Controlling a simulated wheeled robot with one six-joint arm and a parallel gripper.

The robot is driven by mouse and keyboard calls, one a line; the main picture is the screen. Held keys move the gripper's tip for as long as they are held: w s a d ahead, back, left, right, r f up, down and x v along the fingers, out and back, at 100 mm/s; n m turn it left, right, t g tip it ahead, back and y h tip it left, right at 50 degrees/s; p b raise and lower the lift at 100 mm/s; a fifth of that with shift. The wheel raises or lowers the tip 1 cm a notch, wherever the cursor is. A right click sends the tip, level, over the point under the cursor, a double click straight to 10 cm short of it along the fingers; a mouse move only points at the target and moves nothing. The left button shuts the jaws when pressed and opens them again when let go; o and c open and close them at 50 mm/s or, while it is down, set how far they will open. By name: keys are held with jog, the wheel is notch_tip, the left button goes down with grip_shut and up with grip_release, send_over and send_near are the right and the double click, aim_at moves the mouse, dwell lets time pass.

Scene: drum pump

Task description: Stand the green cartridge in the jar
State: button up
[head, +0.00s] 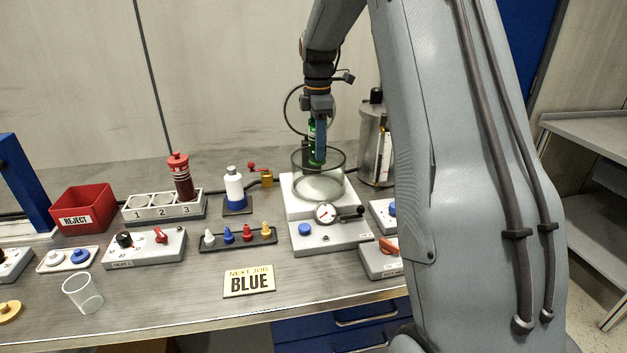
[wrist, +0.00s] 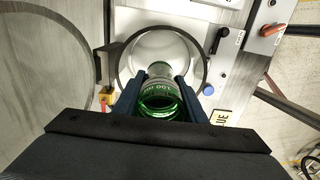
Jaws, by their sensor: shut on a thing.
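The green cartridge (head: 313,152) is in my gripper (head: 319,140), which points down over the glass jar (head: 320,180). In the wrist view my gripper (wrist: 158,92) is shut on the green cartridge (wrist: 160,104), with a blue finger on each side of it. The jar (wrist: 203,85) shows behind the cartridge as a dark round rim with a pale floor. In the head view the cartridge's lower end appears at or just inside the jar's mouth; its exact height above the jar's floor is hard to tell.
The jar stands on a white base with a gauge (head: 326,213). A metal cylinder (head: 376,145) stands close behind right. To the left are a white bottle (head: 234,188), a numbered rack (head: 150,210) with a red cartridge (head: 182,177), and a red reject bin (head: 83,208). A BLUE sign (head: 249,281) lies in front.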

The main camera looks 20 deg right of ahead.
jog(key=shift+s+f+p, duration=0.1)
jog(key=shift+f+p, duration=1.05)
jog(key=shift+f, duration=3.25)
jog(key=o, duration=1.2)
jog(key=shift+f, duration=0.1)
notch_tip(320, 180, up, 12)
jog(key=b, duration=0.3)
